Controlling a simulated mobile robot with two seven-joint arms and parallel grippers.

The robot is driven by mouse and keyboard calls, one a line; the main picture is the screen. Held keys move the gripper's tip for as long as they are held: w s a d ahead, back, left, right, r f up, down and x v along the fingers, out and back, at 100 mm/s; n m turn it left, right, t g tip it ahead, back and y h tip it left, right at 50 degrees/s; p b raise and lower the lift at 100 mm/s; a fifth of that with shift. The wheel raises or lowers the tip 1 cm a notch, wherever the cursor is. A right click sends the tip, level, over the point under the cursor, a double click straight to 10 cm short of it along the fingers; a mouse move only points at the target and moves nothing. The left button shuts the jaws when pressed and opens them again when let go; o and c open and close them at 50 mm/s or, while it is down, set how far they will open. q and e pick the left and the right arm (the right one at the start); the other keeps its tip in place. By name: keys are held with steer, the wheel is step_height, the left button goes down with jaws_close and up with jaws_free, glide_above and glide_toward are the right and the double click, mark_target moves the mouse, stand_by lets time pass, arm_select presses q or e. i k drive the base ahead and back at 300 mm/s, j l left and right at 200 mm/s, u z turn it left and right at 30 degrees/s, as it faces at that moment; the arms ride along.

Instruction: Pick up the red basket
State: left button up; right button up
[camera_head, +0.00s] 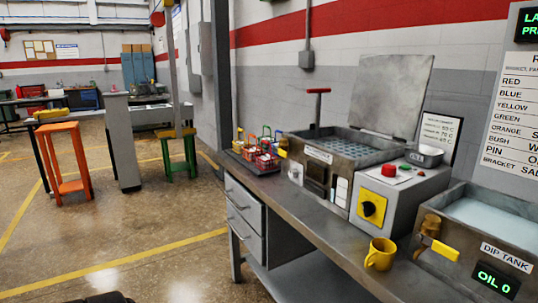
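A group of small wire baskets stands on a dark tray (236,157) at the far left end of the grey workbench. A red basket (267,161) is at the right front of this group. Other baskets crowd behind and beside it, with green, blue and red handles, and partly overlap it. The baskets are small here, so their exact edges are hard to tell. Neither of my grippers can be made out in the head view.
An orange stool (62,160) stands left. The floor before the bench is clear.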

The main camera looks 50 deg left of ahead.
mark_target(267, 163)
steer(key=i+j, duration=0.1)
steer(key=j, duration=0.95)
steer(key=j+z, duration=0.1)
steer(key=j, duration=0.95)
steer(key=i, duration=0.05)
